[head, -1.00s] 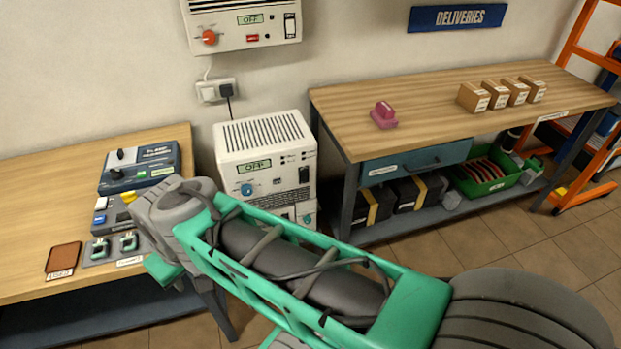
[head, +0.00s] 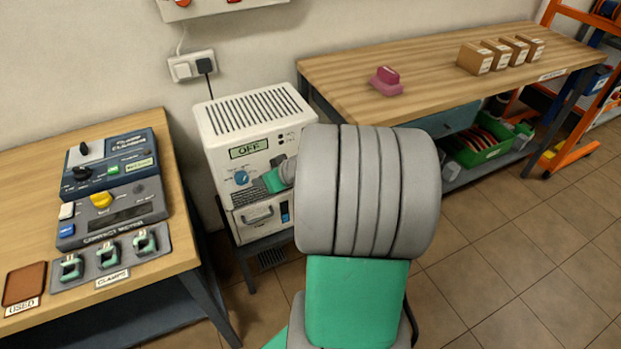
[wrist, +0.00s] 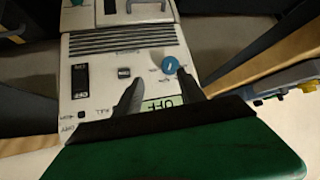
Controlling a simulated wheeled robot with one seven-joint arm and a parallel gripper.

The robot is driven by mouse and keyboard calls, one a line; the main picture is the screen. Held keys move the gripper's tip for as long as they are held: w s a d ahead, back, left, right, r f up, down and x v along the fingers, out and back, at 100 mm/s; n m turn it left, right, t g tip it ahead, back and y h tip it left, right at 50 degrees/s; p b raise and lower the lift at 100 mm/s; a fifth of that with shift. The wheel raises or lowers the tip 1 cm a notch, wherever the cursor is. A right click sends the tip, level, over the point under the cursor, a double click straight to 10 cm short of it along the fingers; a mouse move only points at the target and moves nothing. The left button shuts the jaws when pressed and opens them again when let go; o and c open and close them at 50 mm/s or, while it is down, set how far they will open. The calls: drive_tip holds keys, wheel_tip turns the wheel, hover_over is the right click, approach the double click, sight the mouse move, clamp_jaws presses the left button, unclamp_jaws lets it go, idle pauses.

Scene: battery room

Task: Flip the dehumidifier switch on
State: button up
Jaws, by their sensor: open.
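The white dehumidifier (head: 217,125) stands on a low stand between the two benches, its display (head: 249,148) reading OFF and a blue knob (head: 242,178) below. The wrist view shows its front panel upside down, with the OFF display (wrist: 162,105), the blue knob (wrist: 170,64) and a black rocker switch (wrist: 80,82) marked OFF. My gripper (wrist: 158,73) is open and empty in front of the panel. Its fingers appear near the knob and display, with the switch to their left. In the head view, my arm hides the panel's right part, including the switch.
The left bench (head: 30,160) carries a clamp charger (head: 112,165), a contact meter (head: 112,213) and clamps. The right bench (head: 430,65) holds a pink object (head: 387,82) and several boxes. A wall socket (head: 190,66) is above the dehumidifier. Floor is open at right.

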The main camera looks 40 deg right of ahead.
drive_tip(key=s+d+f+m+t+h+b, duration=0.1)
drive_tip(key=s+d+f+m+t+h, duration=0.15)
drive_tip(key=d, duration=0.55)
drive_tip(key=s+d+f+m+t+h+b, duration=0.1)
drive_tip(key=d+f+h+b, duration=0.15)
drive_tip(key=d, duration=0.45)
drive_tip(key=x, duration=0.7)
drive_tip(key=shift+w+f+y, duration=0.15)
drive_tip(key=shift+w+y, duration=0.15)
drive_tip(key=shift+y, duration=0.1)
drive_tip(key=shift+n, duration=0.25)
clamp_jaws()
